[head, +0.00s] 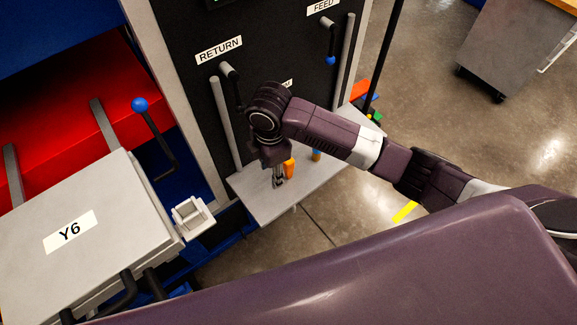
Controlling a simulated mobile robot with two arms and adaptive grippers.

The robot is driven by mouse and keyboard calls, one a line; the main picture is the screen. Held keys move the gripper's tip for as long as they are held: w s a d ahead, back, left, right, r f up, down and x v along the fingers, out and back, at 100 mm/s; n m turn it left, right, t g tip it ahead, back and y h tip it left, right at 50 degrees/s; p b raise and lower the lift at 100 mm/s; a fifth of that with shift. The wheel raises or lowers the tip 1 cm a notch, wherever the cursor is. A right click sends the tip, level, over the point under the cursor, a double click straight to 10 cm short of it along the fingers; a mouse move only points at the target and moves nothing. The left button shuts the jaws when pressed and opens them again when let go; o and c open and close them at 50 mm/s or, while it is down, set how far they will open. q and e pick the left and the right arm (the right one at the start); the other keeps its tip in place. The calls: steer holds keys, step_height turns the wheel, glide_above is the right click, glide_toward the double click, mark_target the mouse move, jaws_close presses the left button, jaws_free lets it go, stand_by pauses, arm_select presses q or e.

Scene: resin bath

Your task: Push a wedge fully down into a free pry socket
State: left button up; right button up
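My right gripper (278,180) points down over a small grey shelf (252,197) in the head view. Its fingertips are small and dark here, and I cannot tell whether they are open or shut. An orange upright piece (290,167), perhaps a wedge or a tool handle, stands right beside the fingers, partly hidden by them. I cannot tell whether they touch it. A pale square block with a hollow top (192,217), possibly a pry socket, sits at the right edge of the grey lid marked Y6 (110,225). My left gripper is not in view.
A black panel (265,65) with RETURN and FEED labels and upright grey bars rises behind the shelf. A smaller blue and orange item (316,155) stands farther back on the shelf. A blue-knobbed lever (140,105) stands left. A grey cart (515,45) is far right.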

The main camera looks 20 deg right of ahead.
mark_target(289, 162)
steer(key=w+d+r+n+h, duration=0.2)
steer(key=w+d, duration=0.1)
steer(key=d, duration=0.1)
steer(key=f, duration=0.2)
steer(key=d+f+p, duration=0.1)
steer(key=f, duration=0.1)
steer(key=w+d+f, duration=0.1)
steer(key=f, duration=0.1)
steer(key=shift+f+p, duration=0.15)
steer(key=shift+p, duration=0.25)
steer(key=shift+f, duration=0.3)
steer(key=shift+c, duration=0.6)
jaws_close()
